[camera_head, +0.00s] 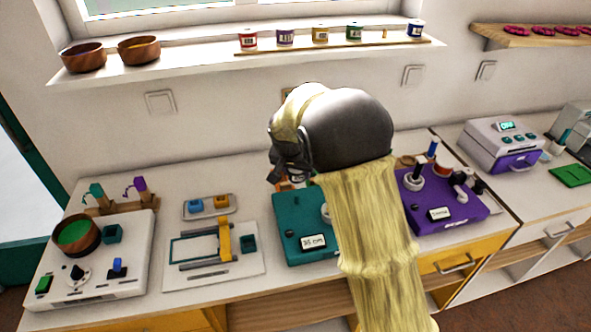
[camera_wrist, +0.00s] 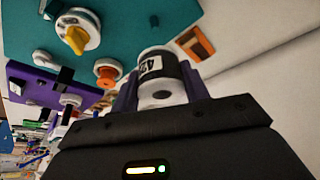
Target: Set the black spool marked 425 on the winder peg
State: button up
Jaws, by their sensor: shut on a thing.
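In the wrist view, my gripper (camera_wrist: 160,88) is shut on the black spool (camera_wrist: 168,66), which has pale ends and a white label with "42" legible and the rest turned away. The teal machine (camera_wrist: 110,22) lies beyond the spool, with a yellow knob (camera_wrist: 76,38) and an orange round part (camera_wrist: 108,72). In the head view, my arm hides the fingers and much of the teal machine (camera_head: 292,238). I cannot tell which post is the winder peg.
A windowsill shelf holds several labelled spools (camera_head: 320,34) and two wooden bowls (camera_head: 84,57). Left on the counter are a white station with a green-filled bowl (camera_head: 77,236) and a white board with a yellow bar (camera_head: 224,240). A grey-and-purple device (camera_head: 503,146) stands right.

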jog(key=b, duration=0.4)
send_over(296, 198)
jog(key=shift+f, duration=3)
jog(key=shift+f, duration=0.1)
jog(key=shift+f+b, duration=0.5)
jog(key=shift+b, duration=0.05)
jog(key=shift+f, duration=0.15)
jog(key=shift+f+b, duration=0.35)
jog(key=shift+f, duration=0.35)
jog(key=shift+f+b, duration=0.3)
jog(key=shift+b, duration=0.1)
